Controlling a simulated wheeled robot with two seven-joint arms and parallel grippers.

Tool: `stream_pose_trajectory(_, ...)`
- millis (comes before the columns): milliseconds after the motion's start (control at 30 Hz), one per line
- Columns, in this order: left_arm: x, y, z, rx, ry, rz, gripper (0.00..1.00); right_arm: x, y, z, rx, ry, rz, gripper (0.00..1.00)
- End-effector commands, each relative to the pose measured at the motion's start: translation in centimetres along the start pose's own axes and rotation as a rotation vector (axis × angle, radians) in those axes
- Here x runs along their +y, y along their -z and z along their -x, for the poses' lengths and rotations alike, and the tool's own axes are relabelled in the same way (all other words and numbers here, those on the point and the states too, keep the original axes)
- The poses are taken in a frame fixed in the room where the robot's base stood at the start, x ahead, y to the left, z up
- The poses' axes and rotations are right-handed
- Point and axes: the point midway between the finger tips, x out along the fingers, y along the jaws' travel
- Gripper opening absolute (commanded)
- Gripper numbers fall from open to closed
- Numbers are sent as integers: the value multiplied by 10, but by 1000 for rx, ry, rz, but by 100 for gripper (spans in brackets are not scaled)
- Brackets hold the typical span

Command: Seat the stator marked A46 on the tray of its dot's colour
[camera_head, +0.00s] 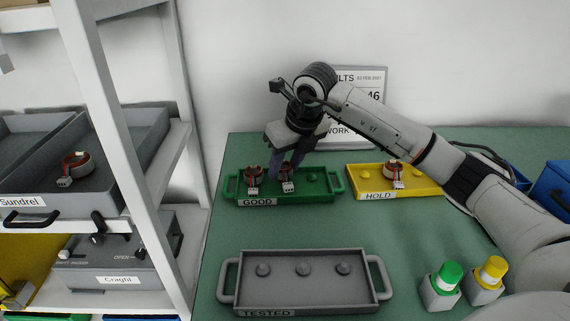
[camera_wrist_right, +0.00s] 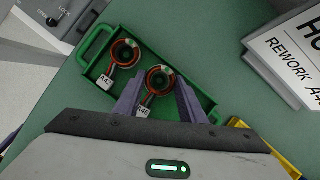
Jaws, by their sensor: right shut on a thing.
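My right gripper (camera_head: 287,172) is over the middle of the green GOOD tray (camera_head: 325,196) and shut on a copper-coloured stator (camera_head: 288,186). In the right wrist view the held stator (camera_wrist_right: 160,80) sits between the purple fingers (camera_wrist_right: 160,97), and its small white tag seems to read A46. It is at the tray's middle place; I cannot tell whether it rests fully down. A second stator (camera_head: 253,178), tagged A42 in the right wrist view (camera_wrist_right: 125,52), is on the tray's left place. The tray's right peg (camera_head: 312,177) is bare. My left gripper is not in view.
A yellow HOLD tray (camera_head: 429,186) with a stator (camera_head: 394,174) stands to the right. An empty grey TESTED tray (camera_head: 305,290) is in front. A shelf with another stator (camera_head: 76,166) is left.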

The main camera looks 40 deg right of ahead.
Motion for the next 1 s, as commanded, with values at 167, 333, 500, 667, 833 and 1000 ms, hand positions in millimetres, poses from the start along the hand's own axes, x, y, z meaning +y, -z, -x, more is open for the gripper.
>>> stream_pose_trajectory(167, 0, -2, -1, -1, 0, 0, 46, 0, 1, -3, -1, 1, -1, 11)
stream_pose_trajectory(333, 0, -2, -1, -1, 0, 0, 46, 0, 1, -2, -1, 0, -1, 11)
stream_pose_trajectory(500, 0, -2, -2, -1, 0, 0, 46, 0, 1, -3, -1, 1, 0, 11)
stream_pose_trajectory(667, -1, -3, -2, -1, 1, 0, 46, 0, 2, -7, 0, 1, 0, 11)
stream_pose_trajectory(833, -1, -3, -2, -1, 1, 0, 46, 0, 2, -7, -1, 0, 0, 11)
stream_pose_trajectory(1000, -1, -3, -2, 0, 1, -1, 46, 0, 2, -6, -1, 1, -1, 49)
